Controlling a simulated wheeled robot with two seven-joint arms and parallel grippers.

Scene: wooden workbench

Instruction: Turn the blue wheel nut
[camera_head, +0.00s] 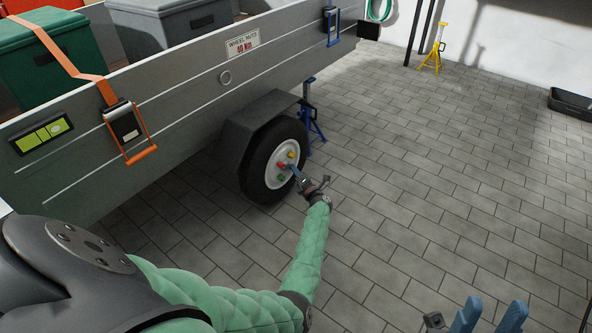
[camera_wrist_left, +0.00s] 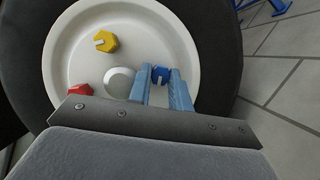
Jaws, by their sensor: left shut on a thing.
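The blue wheel nut (camera_wrist_left: 160,74) sits on the white wheel rim (camera_wrist_left: 72,60), right of the round hub cap (camera_wrist_left: 118,82) in the left wrist view. My left gripper (camera_wrist_left: 164,76) is shut on it, with one blue finger on each side. In the head view my left gripper (camera_head: 294,170) reaches the face of the trailer wheel (camera_head: 257,172), and I cannot make out the blue nut there. A yellow nut (camera_wrist_left: 105,41) and a red nut (camera_wrist_left: 80,90) are also on the rim. My right gripper (camera_head: 490,313) is open and empty at the bottom right, far from the wheel.
The grey trailer (camera_head: 185,95) carries a green box (camera_head: 45,62) under an orange strap. A mudguard (camera_head: 262,118) covers the wheel's top. A blue stand (camera_head: 312,122) is behind the wheel. The paved floor (camera_head: 430,170) to the right is largely clear, with a yellow stand (camera_head: 434,54) far back.

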